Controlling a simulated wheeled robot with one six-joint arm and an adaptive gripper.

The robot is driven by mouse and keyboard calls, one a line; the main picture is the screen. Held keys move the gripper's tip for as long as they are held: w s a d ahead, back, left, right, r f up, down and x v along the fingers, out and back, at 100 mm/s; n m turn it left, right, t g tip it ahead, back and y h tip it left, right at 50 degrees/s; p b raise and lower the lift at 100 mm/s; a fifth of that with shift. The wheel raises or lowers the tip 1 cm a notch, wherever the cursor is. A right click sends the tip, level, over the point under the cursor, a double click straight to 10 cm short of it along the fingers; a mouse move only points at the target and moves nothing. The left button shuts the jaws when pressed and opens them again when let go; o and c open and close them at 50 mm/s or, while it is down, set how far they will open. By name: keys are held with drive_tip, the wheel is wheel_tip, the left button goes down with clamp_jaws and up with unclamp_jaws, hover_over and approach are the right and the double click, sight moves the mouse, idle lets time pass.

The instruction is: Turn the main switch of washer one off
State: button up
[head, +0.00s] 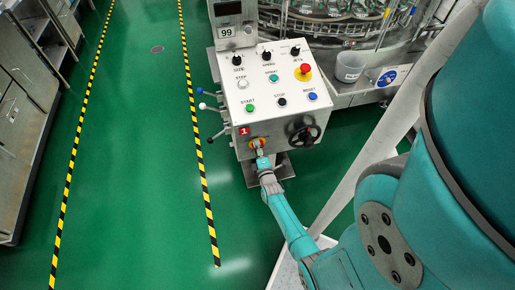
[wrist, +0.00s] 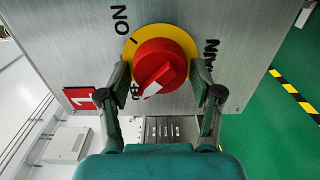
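The main switch (wrist: 160,66) is a red rotary knob on a yellow disc, on the grey front of the washer's control box. In the wrist view its raised grip slants, and the white mark at its lower-left end points toward the partly hidden OFF label. The ON label (wrist: 121,20) is at the upper left; a MAIN label is partly hidden at the right. A red tag with a 1 (wrist: 80,98) is beside it. My gripper (wrist: 161,74) is open, one finger on each side of the knob; contact is unclear. The head view shows my gripper (head: 261,158) at the switch (head: 257,142).
The control box (head: 265,85) carries buttons, small knobs and a red emergency stop (head: 304,69) on top. A black handwheel (head: 304,136) is right of the switch, and levers (head: 210,107) stick out at the left. Green floor (head: 140,150) is clear at the left.

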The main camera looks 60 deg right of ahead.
drive_tip(key=shift+s, duration=0.1)
drive_tip(key=v, duration=1.2)
drive_tip(key=shift+a, duration=0.1)
idle(0.5)
drive_tip(key=s+a+r+m+t+y, duration=0.1)
drive_tip(key=s+a+r+y, duration=0.15)
drive_tip(key=a, duration=0.45)
drive_tip(key=s+a+r+m+t+y, duration=0.1)
drive_tip(key=s+a+r+y, duration=0.1)
drive_tip(key=a+r, duration=0.35)
drive_tip(key=s+a+r+m+t+y, duration=0.1)
drive_tip(key=s+a+r+m+y, duration=0.15)
drive_tip(key=a, duration=0.55)
drive_tip(key=s+a+r+m+y, duration=0.2)
drive_tip(key=s+a+r+y, duration=0.1)
drive_tip(key=r, duration=0.6)
drive_tip(key=s+a+r+m+y, duration=0.2)
drive_tip(key=s+a+r, duration=0.4)
drive_tip(key=r, duration=0.4)
drive_tip(key=shift+s+a+y, duration=0.3)
drive_tip(key=shift+a+y, duration=0.5)
drive_tip(key=shift+a, duration=0.05)
